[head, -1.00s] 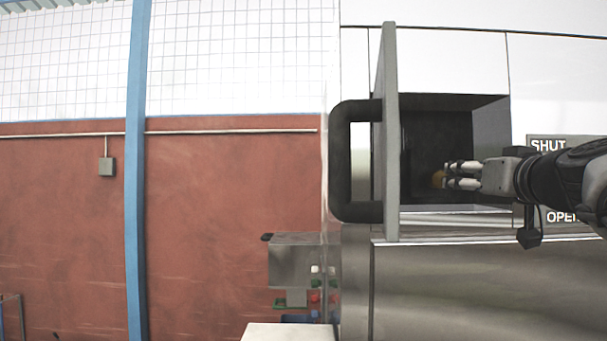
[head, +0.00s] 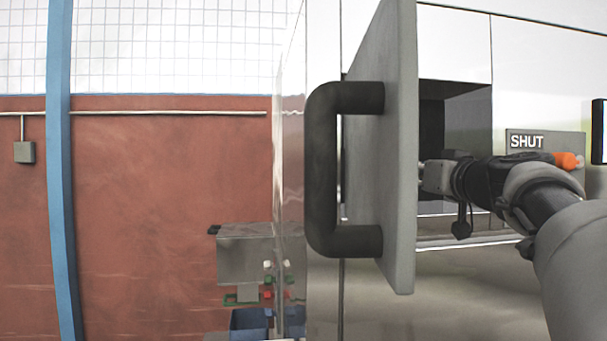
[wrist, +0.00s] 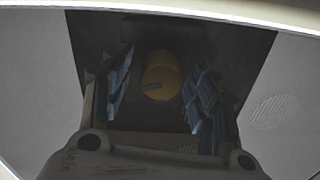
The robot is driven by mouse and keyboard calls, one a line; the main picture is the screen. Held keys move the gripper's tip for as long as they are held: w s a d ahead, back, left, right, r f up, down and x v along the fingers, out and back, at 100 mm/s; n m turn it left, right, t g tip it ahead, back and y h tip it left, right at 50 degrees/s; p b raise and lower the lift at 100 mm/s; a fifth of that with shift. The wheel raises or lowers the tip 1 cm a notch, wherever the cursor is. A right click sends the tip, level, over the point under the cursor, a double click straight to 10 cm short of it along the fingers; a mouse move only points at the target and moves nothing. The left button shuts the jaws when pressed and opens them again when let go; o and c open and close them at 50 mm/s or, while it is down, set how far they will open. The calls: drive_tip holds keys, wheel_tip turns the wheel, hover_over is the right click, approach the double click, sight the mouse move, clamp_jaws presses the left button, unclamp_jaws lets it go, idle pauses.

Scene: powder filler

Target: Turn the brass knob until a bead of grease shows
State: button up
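The brass knob (wrist: 162,72) shows in the wrist view as a yellow round shape with a dark mark on its lower edge, inside a dark recess. My gripper (wrist: 160,103) has its blue-padded fingers apart, one on each side of the knob. A gap shows on the left; on the right the pad is close, and I cannot tell if it touches. In the head view my gripper's body (head: 435,178) reaches into the opening, and the door hides its fingertips and the knob. No grease bead is visible to me.
A thick grey door (head: 400,150) with a big black handle (head: 322,170) stands open left of the recess. A SHUT sign (head: 527,142) is behind my arm. A metal box (head: 245,255) and blue bins (head: 248,323) are lower left.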

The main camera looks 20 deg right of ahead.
drive_tip(key=shift+w, duration=0.1)
drive_tip(key=c, duration=1.1)
drive_tip(key=shift+o, duration=0.2)
drive_tip(key=m+b, duration=0.2)
drive_tip(key=m, duration=0.1)
drive_tip(key=shift+f, duration=0.1)
drive_tip(key=m+b, duration=0.1)
drive_tip(key=m, duration=0.3)
drive_tip(key=shift+m, duration=0.3)
drive_tip(key=m, duration=0.3)
drive_tip(key=shift+m, duration=2.1)
